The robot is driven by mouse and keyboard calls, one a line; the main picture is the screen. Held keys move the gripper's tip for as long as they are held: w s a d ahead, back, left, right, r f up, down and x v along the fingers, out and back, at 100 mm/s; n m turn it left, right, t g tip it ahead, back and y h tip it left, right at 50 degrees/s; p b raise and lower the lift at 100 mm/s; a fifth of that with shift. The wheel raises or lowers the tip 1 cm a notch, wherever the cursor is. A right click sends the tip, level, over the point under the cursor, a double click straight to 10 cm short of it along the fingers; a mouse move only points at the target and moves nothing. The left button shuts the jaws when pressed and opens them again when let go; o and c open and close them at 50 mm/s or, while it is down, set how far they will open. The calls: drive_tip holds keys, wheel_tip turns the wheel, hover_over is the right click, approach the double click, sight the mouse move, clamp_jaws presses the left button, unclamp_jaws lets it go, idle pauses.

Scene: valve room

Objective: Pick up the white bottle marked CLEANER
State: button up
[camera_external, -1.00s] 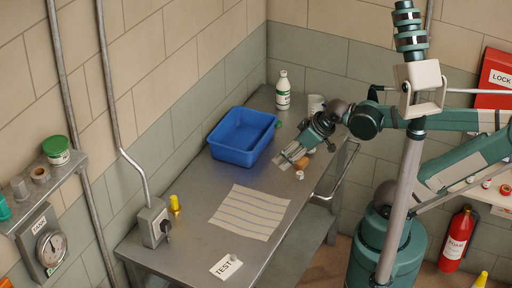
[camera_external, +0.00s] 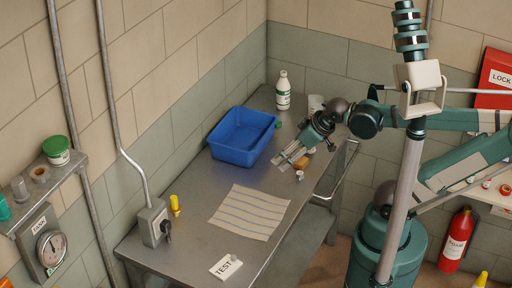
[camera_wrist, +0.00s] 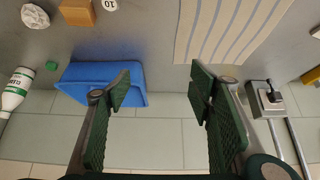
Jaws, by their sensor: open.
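The white bottle (camera_external: 283,92) with a green label stands upright at the far end of the metal table, near the wall corner. It also shows at the left edge of the wrist view (camera_wrist: 15,92), outside the span of my fingers. Its lettering is too small to read surely. My gripper (camera_external: 285,160) is above the table, nearer the camera than the bottle and right of the blue bin. In the wrist view my gripper (camera_wrist: 160,88) has its two green-padded fingers wide apart with nothing between them.
A blue bin (camera_external: 226,154) stands left of my gripper. A green cube (camera_wrist: 52,66) lies between bin and bottle. A wooden block (camera_wrist: 77,12) and a small weight marked 10 (camera_wrist: 110,5) are near my gripper. A striped mat (camera_external: 235,212) lies flat.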

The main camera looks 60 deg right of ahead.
drive_tip(key=shift+r, duration=2.2)
drive_tip(key=n+t+h+p, duration=0.1)
drive_tip(key=n+h, duration=1.1)
drive_tip(key=n, duration=1.3)
hover_over(284, 95)
drive_tip(key=s+a, duration=0.2)
drive_tip(key=a, duration=0.2)
drive_tip(key=f, duration=1.1)
drive_tip(key=shift+s+d+f, duration=0.15)
drive_tip(key=shift+s+f, duration=0.05)
drive_tip(key=shift+f, duration=0.85)
drive_tip(key=shift+x, duration=1.25)
